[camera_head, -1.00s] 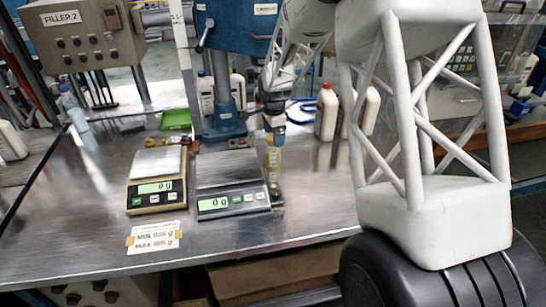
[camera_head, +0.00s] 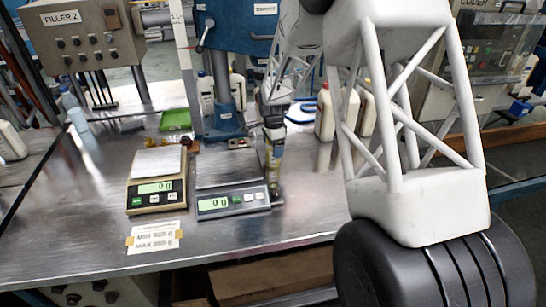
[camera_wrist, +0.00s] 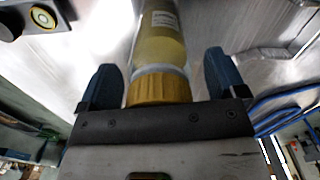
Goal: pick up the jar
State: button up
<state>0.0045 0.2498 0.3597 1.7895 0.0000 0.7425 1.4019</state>
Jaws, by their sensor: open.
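The jar is a clear cylinder with yellowish contents, a pale label and a yellow cap. In the wrist view the jar (camera_wrist: 162,45) lies between the two blue fingers of my gripper (camera_wrist: 160,62). The fingers are open, one on each side of the cap, with a visible gap on both sides. In the head view the jar (camera_head: 273,160) stands upright on the bench, just right of the right-hand scale, and my gripper (camera_head: 273,126) is at its top. The jar's cap is hidden there.
Two scales, a beige one (camera_head: 157,191) and a grey one (camera_head: 232,202), both read 0 g left of the jar. A blue press stand (camera_head: 222,110) rises behind them. White bottles with red caps (camera_head: 325,114) stand behind to the right.

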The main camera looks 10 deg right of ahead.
dwell(0.3)
jog(key=c, duration=1.3)
jog(key=shift+c, duration=0.2)
jog(key=shift+r, duration=0.2)
notch_tip(320, 180, up, 10)
jog(key=shift+f, duration=0.15)
